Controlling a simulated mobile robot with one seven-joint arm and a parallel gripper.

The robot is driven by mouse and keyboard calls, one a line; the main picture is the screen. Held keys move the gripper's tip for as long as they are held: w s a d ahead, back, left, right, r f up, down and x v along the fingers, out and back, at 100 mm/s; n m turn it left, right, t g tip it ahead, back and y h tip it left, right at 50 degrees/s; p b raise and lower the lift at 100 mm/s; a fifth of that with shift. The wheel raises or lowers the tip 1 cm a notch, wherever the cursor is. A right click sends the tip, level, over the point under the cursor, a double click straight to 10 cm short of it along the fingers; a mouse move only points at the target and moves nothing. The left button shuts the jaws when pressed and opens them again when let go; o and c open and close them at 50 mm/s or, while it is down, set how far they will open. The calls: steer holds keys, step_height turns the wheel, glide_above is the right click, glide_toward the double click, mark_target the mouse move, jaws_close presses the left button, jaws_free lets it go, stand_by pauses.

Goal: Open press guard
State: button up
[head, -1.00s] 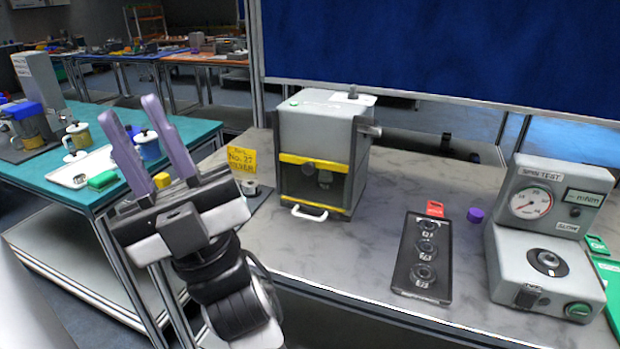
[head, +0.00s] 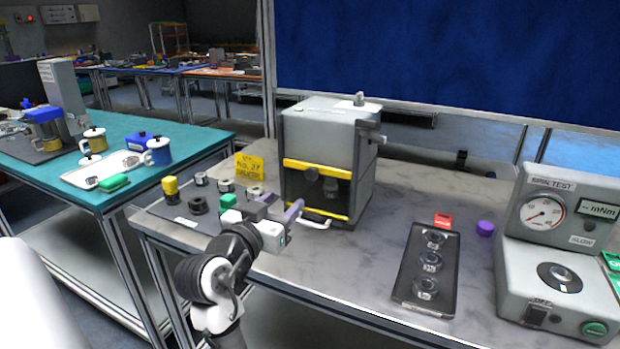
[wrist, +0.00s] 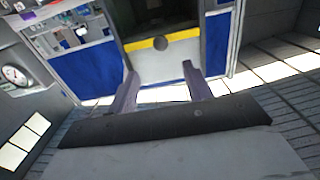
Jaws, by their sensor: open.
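The press (head: 326,140) is a grey box on the marbled bench, with a dark front opening. Its guard (head: 318,171) has a yellow upper bar and a yellow lower edge, and the guard looks down. A white handle (head: 318,224) sticks out at the guard's lower front. My gripper (head: 297,212) is open at the handle's left side, its purple fingers pointing at the press. Contact with the handle cannot be told. In the wrist view my gripper (wrist: 160,80) has its fingers apart, with the yellow bar (wrist: 160,42) beyond them.
Several small parts, including a yellow-topped one (head: 171,189), stand on a dark mat left of my gripper, with a yellow sign (head: 250,166) behind. Right of the press are a black tray (head: 408,287) of rings and a spin tester (head: 560,250). Bench between press and tray is clear.

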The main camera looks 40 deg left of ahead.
mark_target(310, 175)
steer(key=p+x, duration=0.3)
steer(key=x, duration=1)
steer(key=shift+s, duration=0.1)
